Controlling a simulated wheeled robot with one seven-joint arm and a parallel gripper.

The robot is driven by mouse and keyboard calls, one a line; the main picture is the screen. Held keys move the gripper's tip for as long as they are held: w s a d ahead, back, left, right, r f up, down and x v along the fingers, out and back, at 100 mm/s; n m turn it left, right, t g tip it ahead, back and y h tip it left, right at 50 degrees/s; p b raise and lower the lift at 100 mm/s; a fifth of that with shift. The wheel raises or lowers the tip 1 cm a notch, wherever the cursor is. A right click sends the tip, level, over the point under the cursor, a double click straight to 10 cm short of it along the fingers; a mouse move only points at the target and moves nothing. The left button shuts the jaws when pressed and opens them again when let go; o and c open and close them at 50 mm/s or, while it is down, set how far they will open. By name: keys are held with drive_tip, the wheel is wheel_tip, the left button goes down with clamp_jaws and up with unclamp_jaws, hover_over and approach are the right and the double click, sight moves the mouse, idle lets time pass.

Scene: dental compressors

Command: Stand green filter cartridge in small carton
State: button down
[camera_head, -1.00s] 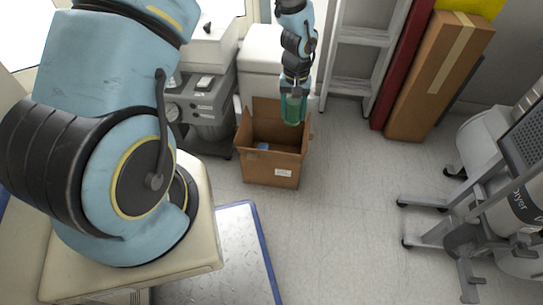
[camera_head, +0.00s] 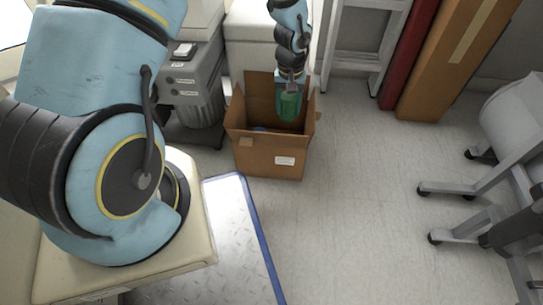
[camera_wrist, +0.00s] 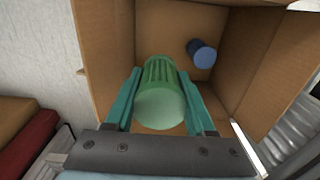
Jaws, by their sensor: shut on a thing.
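The green filter cartridge (camera_head: 288,106) is between the fingers of my gripper (camera_head: 289,88), which is shut on it. In the wrist view the cartridge (camera_wrist: 160,96) is ribbed, with a pale round end toward the camera, and the two teal fingers (camera_wrist: 160,105) lie along its sides. The small carton (camera_head: 268,157) is an open brown box on the floor with its flaps up. The cartridge hangs over the carton's opening, its lower end at or just below rim height. How far it is above the carton's floor I cannot tell.
A blue cylinder (camera_wrist: 202,54) is inside the carton, near one wall. Grey machines (camera_head: 190,95) stand left of the carton, a grey rack (camera_head: 365,40) and a tall brown box (camera_head: 455,60) behind to the right. Wheeled stands (camera_head: 490,180) are at right. The floor between is clear.

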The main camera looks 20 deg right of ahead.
sight(287, 117)
wheel_tip(287, 117, down, 17)
drive_tip(key=b, duration=1)
drive_tip(key=shift+r+b, duration=0.1)
drive_tip(key=shift+b, duration=0.3)
drive_tip(key=shift+w+r, duration=0.1)
drive_tip(key=shift+r, duration=0.05)
drive_tip(key=shift+c, duration=1.2)
unclamp_jaws()
wheel_tip(287, 117, up, 12)
drive_tip(key=p, duration=0.6)
drive_tip(key=shift+p, duration=0.3)
